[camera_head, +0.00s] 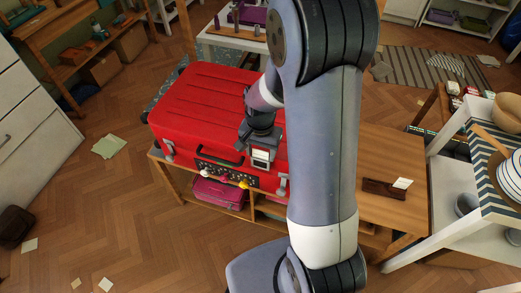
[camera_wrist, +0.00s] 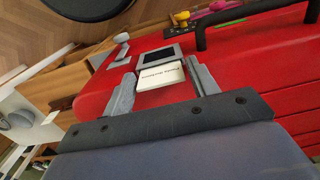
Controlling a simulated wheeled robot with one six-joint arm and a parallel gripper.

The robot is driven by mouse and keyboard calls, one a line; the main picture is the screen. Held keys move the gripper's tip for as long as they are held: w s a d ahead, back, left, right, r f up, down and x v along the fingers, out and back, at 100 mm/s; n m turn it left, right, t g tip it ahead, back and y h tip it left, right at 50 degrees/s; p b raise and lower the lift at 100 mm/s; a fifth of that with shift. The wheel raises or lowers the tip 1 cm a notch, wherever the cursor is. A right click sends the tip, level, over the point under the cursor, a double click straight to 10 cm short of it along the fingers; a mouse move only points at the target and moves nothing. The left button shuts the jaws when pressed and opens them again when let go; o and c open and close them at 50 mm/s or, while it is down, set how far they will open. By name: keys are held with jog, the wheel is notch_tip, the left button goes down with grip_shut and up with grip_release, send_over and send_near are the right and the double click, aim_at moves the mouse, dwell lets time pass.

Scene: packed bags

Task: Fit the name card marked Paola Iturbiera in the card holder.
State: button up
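The red suitcase (camera_head: 215,95) lies on a wooden bench, its handle (camera_head: 220,157) on the near side. My gripper (camera_head: 262,148) is at that side, right of the handle. In the wrist view my gripper (camera_wrist: 163,85) has its two grey fingers at either side of a white name card (camera_wrist: 163,74), shut on it. The card bears dark printing, too small to read surely.
A dark wooden rack (camera_head: 384,189) with another white card (camera_head: 402,183) stands on the bench's right end. A white table (camera_head: 455,185) with bowls is at the right. Floor at the left is mostly clear.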

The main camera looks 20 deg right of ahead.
jog(key=shift+o, duration=1.4)
notch_tip(320, 180, up, 11)
jog(key=shift+f, duration=0.2)
notch_tip(320, 180, down, 10)
jog(key=shift+f, duration=0.2)
jog(key=shift+r+p, duration=0.5)
